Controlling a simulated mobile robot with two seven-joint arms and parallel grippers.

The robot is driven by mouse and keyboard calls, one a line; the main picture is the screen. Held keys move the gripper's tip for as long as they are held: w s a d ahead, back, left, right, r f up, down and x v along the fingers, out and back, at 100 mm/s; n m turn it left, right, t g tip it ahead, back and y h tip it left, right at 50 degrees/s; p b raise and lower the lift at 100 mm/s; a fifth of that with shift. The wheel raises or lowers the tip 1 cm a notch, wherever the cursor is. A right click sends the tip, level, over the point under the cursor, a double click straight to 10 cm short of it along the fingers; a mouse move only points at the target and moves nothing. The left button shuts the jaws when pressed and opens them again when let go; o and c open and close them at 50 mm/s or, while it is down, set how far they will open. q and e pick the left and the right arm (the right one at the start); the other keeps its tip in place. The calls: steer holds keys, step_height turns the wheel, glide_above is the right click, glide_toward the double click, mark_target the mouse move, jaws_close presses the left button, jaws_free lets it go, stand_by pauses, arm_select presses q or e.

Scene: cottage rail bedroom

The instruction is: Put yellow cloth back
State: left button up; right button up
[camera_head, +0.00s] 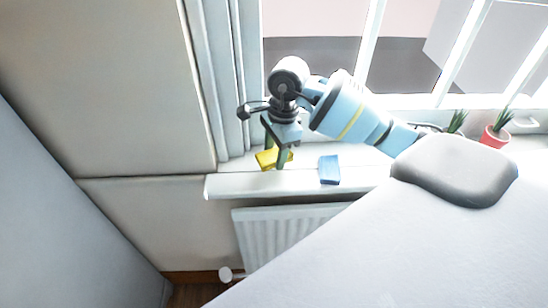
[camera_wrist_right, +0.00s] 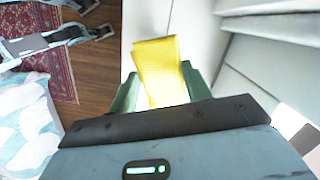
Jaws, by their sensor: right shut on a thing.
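The yellow cloth (camera_head: 265,159) is at the left end of the white window sill (camera_head: 225,188). My right gripper (camera_head: 277,156) reaches down over the sill from the right and is shut on the yellow cloth. In the right wrist view the yellow cloth (camera_wrist_right: 158,68) lies between the two green fingers and sticks out beyond them. In the head view the fingers hide part of it, and I cannot tell whether it touches the sill.
A folded blue cloth (camera_head: 329,170) lies on the sill to the right of the yellow one. Potted plants (camera_head: 495,137) stand farther right. A radiator (camera_head: 285,229) is below the sill. The window frame and a side wall close in behind and to the left.

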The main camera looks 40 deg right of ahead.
mark_target(274, 159)
steer(key=shift+w, duration=0.3)
steer(key=shift+w+f, duration=0.1)
steer(key=shift+f, duration=0.15)
step_height(274, 159, down, 3)
steer(key=shift+d+r, duration=0.1)
steer(key=shift+f, duration=0.3)
steer(key=o, duration=0.9)
